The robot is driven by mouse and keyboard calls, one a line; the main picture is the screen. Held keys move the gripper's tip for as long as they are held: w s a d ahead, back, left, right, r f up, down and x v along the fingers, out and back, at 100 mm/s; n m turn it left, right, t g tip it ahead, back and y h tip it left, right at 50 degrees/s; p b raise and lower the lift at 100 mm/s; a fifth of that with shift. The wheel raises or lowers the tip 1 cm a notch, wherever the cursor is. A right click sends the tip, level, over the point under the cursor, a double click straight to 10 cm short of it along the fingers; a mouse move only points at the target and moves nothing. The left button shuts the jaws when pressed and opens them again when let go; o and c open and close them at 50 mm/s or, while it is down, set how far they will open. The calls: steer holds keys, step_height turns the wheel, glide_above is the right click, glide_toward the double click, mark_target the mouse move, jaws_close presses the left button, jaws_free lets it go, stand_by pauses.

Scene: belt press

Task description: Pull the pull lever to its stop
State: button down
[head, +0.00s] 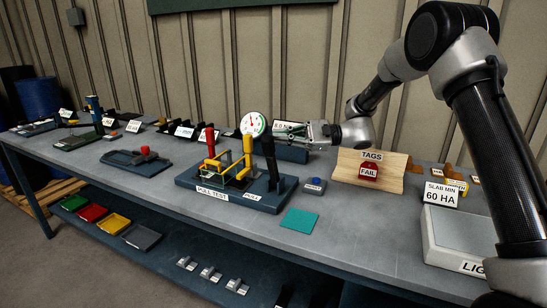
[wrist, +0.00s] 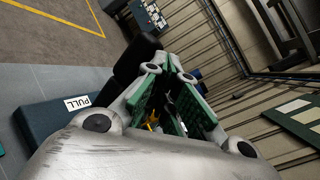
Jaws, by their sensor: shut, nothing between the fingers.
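The pull lever (head: 270,160) is a black upright handle at the right end of the dark blue "PULL TEST" base (head: 225,194). A "PULL" label (head: 251,196) sits beside its foot. My gripper (head: 280,129) is shut and empty, at about the height of the lever's top and just right of it in the head view. In the wrist view the black lever (wrist: 136,58) lies just left of my green-padded fingers (wrist: 168,68), which hide part of the scene behind them. Whether they touch the lever I cannot tell.
On the same base stand a yellow frame (head: 248,155), a red-topped post (head: 210,140) and a round dial (head: 253,124).

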steer(key=shift+w, duration=0.15)
steer(key=shift+w+d+r, duration=0.1)
steer(key=shift+w+d, duration=0.1)
steer(key=shift+w, duration=0.3)
steer(key=shift+w+d+r, duration=0.1)
steer(key=shift+w+d, duration=0.1)
steer(key=shift+w, duration=0.3)
steer(key=shift+w+d+f, duration=0.1)
steer(key=shift+w+d, duration=0.1)
steer(key=shift+w, duration=0.4)
steer(key=shift+w+d, duration=0.2)
steer(key=shift+w, duration=0.35)
steer(key=shift+w+d, duration=0.3)
steer(key=shift+w, duration=0.5)
steer(key=shift+w+d, duration=0.25)
steer(key=shift+w, duration=0.5)
steer(key=shift+w+d, duration=0.3)
steer(key=shift+w, duration=0.5)
